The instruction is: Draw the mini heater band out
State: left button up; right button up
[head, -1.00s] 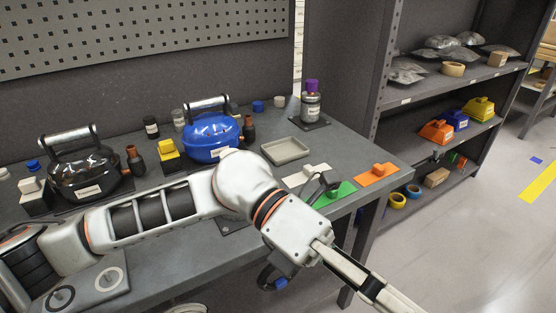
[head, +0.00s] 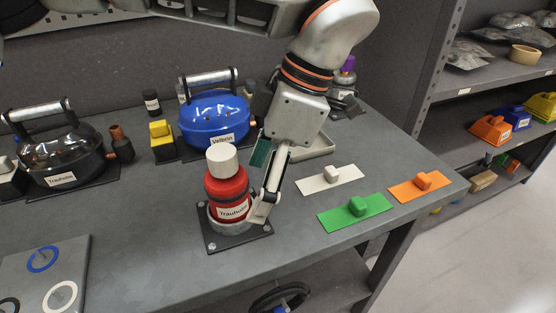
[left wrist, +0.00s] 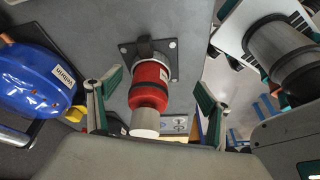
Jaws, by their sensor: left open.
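A red bottle (head: 228,185) with a white cap stands upright in a round holder on a dark square base plate (head: 240,238), near the front of the bench. A dark band (head: 229,197) and a label are around its body; whether this band is the mini heater band I cannot tell. My left gripper (head: 260,184) is open at the bottle's right side in the head view. In the left wrist view the red bottle (left wrist: 150,88) shows between the spread fingers of my left gripper (left wrist: 154,105), with gaps on both sides. My right gripper is not in view.
A blue case (head: 212,122) and a black case (head: 62,158) stand at the back. White (head: 328,180), green (head: 355,212) and orange (head: 422,185) handled plates lie on the right. A plate with rings (head: 42,275) lies front left.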

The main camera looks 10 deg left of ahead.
aim_at(242, 198)
pick_arm(q)
jog(key=shift+w+a, duration=0.5)
jog(key=shift+a, duration=0.1)
jog(key=b+x, duration=0.1)
jog(key=x, duration=0.4)
jog(key=shift+a+f+b, duration=0.2)
jog(key=shift+f+b, duration=0.1)
jog(key=shift+b, duration=0.1)
jog(key=shift+a+f, duration=0.2)
jog(key=shift+f, duration=0.25)
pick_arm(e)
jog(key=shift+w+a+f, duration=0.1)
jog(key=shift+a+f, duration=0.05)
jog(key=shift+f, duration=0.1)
pick_arm(q)
jog(key=c, duration=1.3)
jog(key=shift+r+p, duration=0.5)
jog(key=shift+r, duration=0.15)
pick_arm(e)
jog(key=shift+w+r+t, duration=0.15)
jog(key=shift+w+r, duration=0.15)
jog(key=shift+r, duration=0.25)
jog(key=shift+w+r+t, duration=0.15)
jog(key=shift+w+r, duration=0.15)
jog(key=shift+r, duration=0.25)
